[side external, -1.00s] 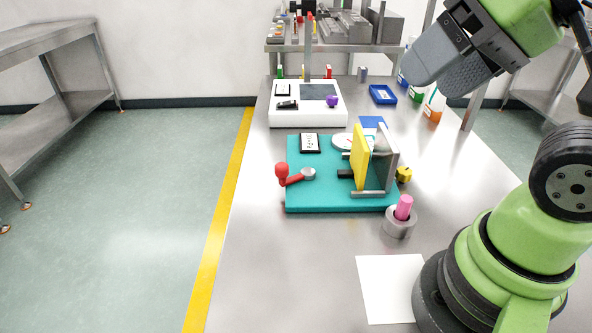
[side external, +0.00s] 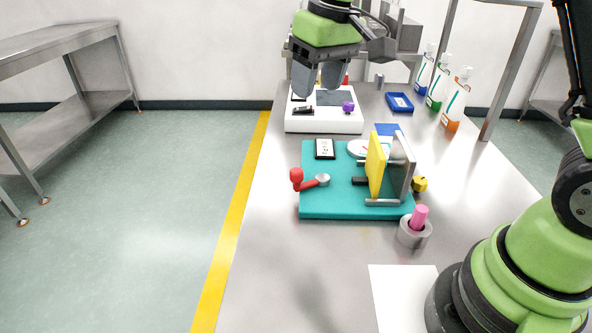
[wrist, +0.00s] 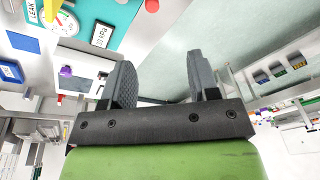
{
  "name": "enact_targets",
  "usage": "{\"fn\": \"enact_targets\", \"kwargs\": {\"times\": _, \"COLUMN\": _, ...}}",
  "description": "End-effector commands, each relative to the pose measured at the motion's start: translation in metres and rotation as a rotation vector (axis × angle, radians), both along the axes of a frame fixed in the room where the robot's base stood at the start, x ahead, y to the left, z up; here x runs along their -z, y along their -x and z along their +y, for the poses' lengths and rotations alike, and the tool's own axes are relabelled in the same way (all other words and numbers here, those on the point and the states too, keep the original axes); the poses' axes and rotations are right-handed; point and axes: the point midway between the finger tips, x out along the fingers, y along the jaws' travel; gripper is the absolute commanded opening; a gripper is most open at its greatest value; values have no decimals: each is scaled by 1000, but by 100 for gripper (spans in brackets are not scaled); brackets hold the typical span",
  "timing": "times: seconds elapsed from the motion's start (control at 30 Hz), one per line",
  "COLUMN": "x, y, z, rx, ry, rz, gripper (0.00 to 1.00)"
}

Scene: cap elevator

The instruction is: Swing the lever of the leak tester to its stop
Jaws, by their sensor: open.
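The leak tester is a teal base plate (side external: 330,205) on the steel table, with a yellow plate (side external: 376,165) and a grey plate (side external: 402,165) standing on it. Its red lever (side external: 308,184) with a round red knob sits at the plate's left side, pivoting on a grey hub, with the knob toward the left. In the wrist view the teal base (wrist: 115,22) and a dial gauge (wrist: 65,22) show at upper left.
A white device (side external: 330,124) with a purple knob stands behind the tester. A grey ring with a pink plug (side external: 420,216) is at front right. Bottles (side external: 455,102) and a blue tray (side external: 399,102) stand at back right. The table's front left is clear.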

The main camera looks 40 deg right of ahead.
Motion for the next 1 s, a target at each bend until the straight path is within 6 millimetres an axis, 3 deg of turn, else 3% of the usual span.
{"fn": "enact_targets", "kwargs": {"times": 0.1, "x": 42, "y": -28, "z": -2, "rx": -56, "ry": 31, "rz": 79, "gripper": 55}}
{"fn": "enact_targets", "kwargs": {"times": 0.3, "x": 93, "y": -51, "z": -5, "rx": -122, "ry": 65, "rz": 159, "gripper": 55}}
{"fn": "enact_targets", "kwargs": {"times": 0.57, "x": 120, "y": -56, "z": -6, "rx": -144, "ry": 75, "rz": 185, "gripper": 55}}
{"fn": "enact_targets", "kwargs": {"times": 1.0, "x": 194, "y": -55, "z": -6, "rx": -142, "ry": 74, "rz": 184, "gripper": 55}}
